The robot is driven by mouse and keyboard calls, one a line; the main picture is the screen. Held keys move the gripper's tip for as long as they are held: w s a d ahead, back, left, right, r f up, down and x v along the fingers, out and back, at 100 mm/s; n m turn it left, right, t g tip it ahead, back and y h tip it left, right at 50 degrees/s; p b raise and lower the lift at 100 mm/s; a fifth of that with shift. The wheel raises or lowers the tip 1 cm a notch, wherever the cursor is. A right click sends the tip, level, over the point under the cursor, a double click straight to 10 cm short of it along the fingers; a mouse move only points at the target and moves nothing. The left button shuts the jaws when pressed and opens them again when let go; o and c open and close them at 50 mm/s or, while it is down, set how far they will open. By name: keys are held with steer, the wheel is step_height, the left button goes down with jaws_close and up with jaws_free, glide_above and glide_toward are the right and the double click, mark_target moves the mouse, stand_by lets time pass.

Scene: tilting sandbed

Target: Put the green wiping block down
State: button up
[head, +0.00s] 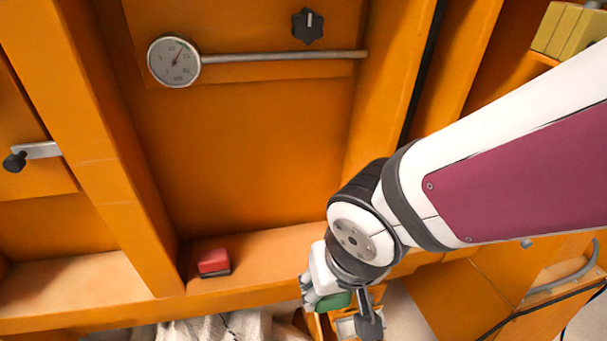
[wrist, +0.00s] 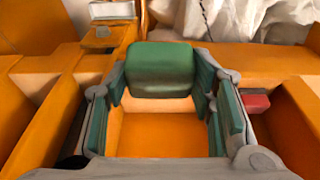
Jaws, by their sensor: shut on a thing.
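The green wiping block (wrist: 160,68) is held between the two fingertips of my gripper (wrist: 160,80) in the wrist view. My gripper is shut on it, with a finger on each side. In the head view the green block (head: 333,301) shows partly below my wrist, near the lower edge of the picture.
A red block (head: 213,262) sits on an orange ledge (head: 100,285), left of my gripper; it also shows at right in the wrist view (wrist: 255,103). A dial gauge (head: 174,62) and black knob (head: 307,25) are on the orange panel. Pale crumpled cloth (wrist: 245,20) lies beyond.

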steer(key=w+a, duration=0.1)
steer(key=w, duration=0.3)
steer(key=w+a+f, duration=0.1)
steer(key=w+a, duration=0.1)
steer(key=w, duration=0.3)
steer(key=w+a+b, duration=0.1)
steer(key=w+a, duration=0.1)
steer(key=w, duration=0.3)
steer(key=shift+w+f, duration=0.2)
steer(key=shift+f, duration=1.8)
steer(key=shift+f+b, duration=0.2)
steer(key=shift+b, duration=0.1)
steer(key=o, duration=0.9)
steer(key=shift+o, duration=0.2)
